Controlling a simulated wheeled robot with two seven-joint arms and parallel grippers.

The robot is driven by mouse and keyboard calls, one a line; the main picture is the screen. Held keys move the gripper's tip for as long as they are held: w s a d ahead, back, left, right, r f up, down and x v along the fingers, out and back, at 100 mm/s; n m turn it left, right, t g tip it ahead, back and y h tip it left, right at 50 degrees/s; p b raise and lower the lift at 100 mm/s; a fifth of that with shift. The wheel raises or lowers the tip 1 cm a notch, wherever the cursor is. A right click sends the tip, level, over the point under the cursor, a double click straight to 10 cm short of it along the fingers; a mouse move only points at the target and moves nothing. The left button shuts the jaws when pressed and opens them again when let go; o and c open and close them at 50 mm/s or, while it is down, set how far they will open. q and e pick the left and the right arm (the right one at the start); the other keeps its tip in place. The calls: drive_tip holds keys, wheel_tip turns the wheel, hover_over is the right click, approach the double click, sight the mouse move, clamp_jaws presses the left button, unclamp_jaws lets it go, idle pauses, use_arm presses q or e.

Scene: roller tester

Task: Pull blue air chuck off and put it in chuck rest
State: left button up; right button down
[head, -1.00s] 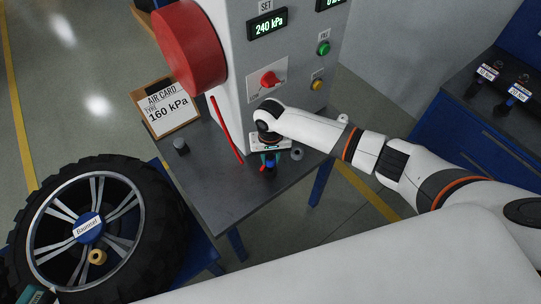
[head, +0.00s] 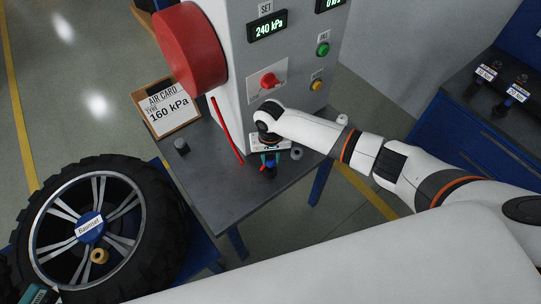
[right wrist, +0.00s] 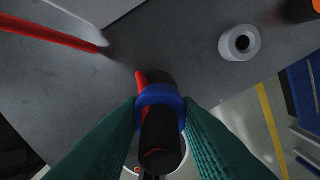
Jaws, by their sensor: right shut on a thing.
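The blue air chuck (right wrist: 160,97) has a blue collar on a dark body, with a red part beside it. My right gripper (right wrist: 160,120) is shut on it, one green finger on each side. In the head view the right gripper (head: 268,158) is over the grey bench beside the machine, with the chuck (head: 269,168) at its fingers. A grey ring with a dark hole (head: 296,153) stands just right of it and also shows in the right wrist view (right wrist: 240,42). I cannot tell whether this is the chuck rest. My left gripper is not in view.
A pressure card (head: 167,107), a small dark cylinder (head: 181,146) and a tyre (head: 155,215) are left. The bench's front left is clear.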

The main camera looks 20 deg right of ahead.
sight(271, 159)
drive_tip(key=shift+f, duration=0.1)
idle(0.6)
drive_tip(key=shift+f+b, duration=0.75)
drive_tip(key=shift+f, duration=1)
drive_tip(key=c, duration=1)
unclamp_jaws()
drive_tip(key=shift+r, duration=0.15)
wheel_tip(271, 159, up, 12)
drive_tip(key=shift+f, duration=0.1)
